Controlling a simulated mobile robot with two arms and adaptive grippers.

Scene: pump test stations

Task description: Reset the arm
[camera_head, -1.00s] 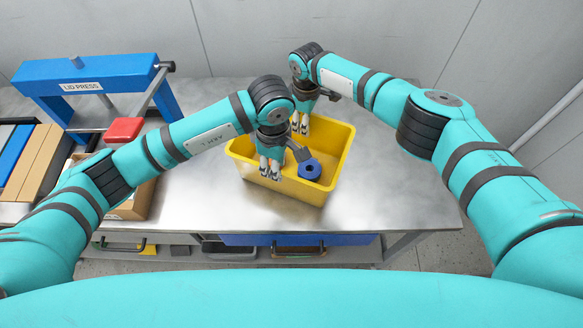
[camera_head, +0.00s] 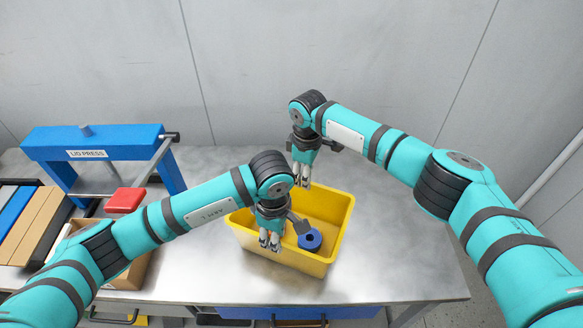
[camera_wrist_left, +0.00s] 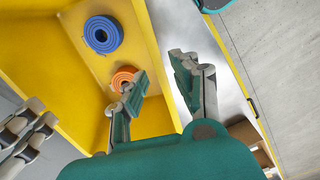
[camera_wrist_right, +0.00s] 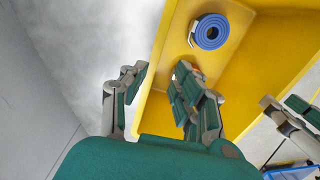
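My left gripper (camera_head: 269,240) hangs fingers down over the near left wall of the yellow bin (camera_head: 346,225). In the left wrist view its fingers (camera_wrist_left: 158,85) stand apart with nothing between them, the bin wall below. My right gripper (camera_head: 303,180) points down over the bin's far edge. In the right wrist view its fingers (camera_wrist_right: 155,90) are apart and empty. A blue ring-shaped roll (camera_head: 310,239) lies in the bin, clear of both grippers. A smaller orange roll (camera_wrist_left: 124,78) also lies in the bin in the left wrist view.
A blue lid press (camera_head: 92,142) stands at the left of the metal table (camera_head: 400,260). A red block (camera_head: 125,200) sits near it, by a cardboard box (camera_head: 130,272). The table right of the bin is clear. A grey wall stands behind.

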